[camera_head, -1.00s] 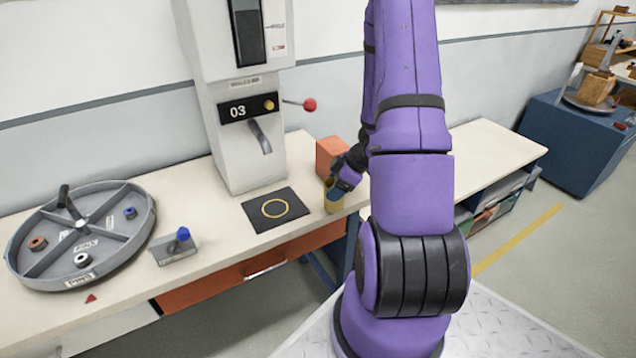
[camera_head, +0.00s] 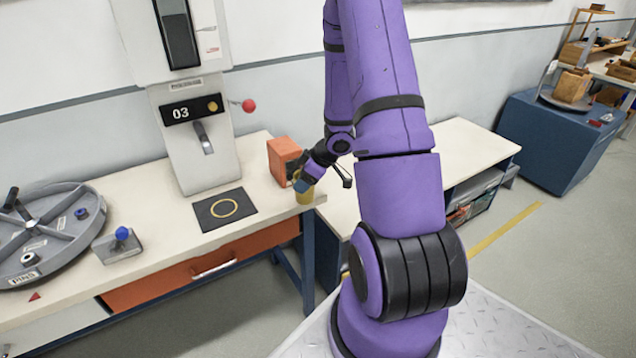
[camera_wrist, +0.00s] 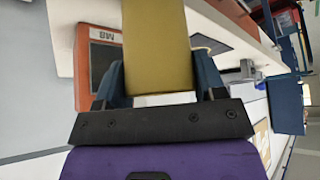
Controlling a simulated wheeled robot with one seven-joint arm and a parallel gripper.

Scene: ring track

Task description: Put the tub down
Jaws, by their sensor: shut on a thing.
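A yellow tub (camera_head: 306,195) is at the right end of the cream workbench (camera_head: 145,190), close to the bench's right edge. My gripper (camera_head: 303,182) is shut on it. In the wrist view the yellow tub (camera_wrist: 158,45) fills the space between my two blue fingers (camera_wrist: 160,80). The tub's lower end is partly hidden, and I cannot tell whether it touches the bench top. A black mat with a yellow ring (camera_head: 225,208) lies on the bench to the left of the tub, with nothing on it.
An orange box (camera_head: 283,160) stands just behind and left of the tub. A grey machine marked 03 (camera_head: 190,130) with a red-knobbed lever (camera_head: 249,105) stands behind the mat. A grey divided wheel tray (camera_head: 60,225) and a blue-knobbed block (camera_head: 118,246) are at the left.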

